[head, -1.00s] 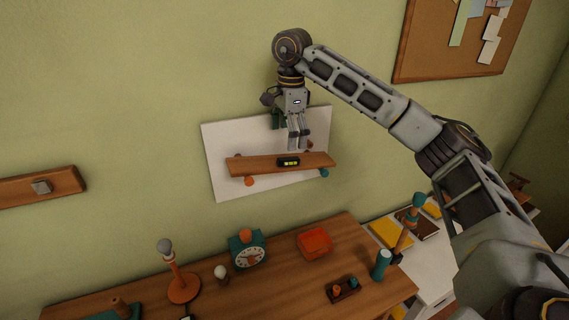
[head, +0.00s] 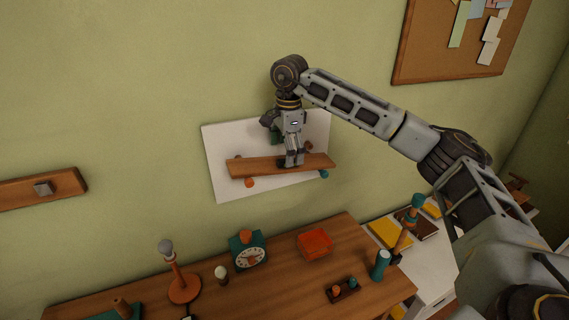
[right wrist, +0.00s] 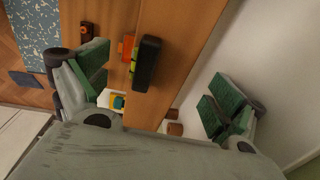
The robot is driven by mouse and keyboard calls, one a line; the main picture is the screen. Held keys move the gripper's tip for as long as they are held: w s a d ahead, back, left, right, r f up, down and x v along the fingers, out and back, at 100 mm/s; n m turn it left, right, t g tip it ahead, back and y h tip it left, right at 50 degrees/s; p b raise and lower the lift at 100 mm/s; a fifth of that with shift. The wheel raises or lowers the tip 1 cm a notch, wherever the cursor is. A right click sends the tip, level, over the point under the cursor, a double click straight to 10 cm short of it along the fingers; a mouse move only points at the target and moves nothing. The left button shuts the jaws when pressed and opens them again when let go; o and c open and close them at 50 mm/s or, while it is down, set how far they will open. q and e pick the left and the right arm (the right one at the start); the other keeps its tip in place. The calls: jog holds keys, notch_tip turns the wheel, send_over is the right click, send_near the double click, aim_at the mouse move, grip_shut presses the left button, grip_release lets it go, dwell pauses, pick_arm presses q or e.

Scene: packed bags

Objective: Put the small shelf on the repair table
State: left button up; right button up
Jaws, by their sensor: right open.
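The small shelf (head: 250,167) is a brown wooden plank in front of a white wall panel (head: 222,142), with orange and teal round pegs by its ends. A black level with a yellow-green vial lies on it, plain in the right wrist view (right wrist: 146,62). My right gripper (head: 291,162) is open over the shelf's middle, hiding the level in the head view. In the right wrist view its green-padded fingers (right wrist: 160,92) stand apart on both sides of the plank (right wrist: 180,50). A wooden table (head: 290,275), perhaps the repair table, stands below. My left gripper is out of view.
The table carries an orange lamp-like stand (head: 184,287), a teal clock (head: 248,252), a red-orange box (head: 314,243), a small tray (head: 343,290) and a teal cylinder (head: 381,264). A white surface with books (head: 390,233) adjoins at right. A wooden wall rail (head: 40,187) is at left.

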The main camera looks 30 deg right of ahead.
jog(key=shift+w+f, duration=0.15)
jog(key=shift+f, duration=0.7)
jog(key=shift+w+f, duration=0.15)
jog(key=shift+f, duration=0.65)
jog(key=shift+c, duration=0.2)
jog(key=c, duration=1.3)
jog(key=shift+r, duration=0.15)
notch_tip(320, 180, up, 18)
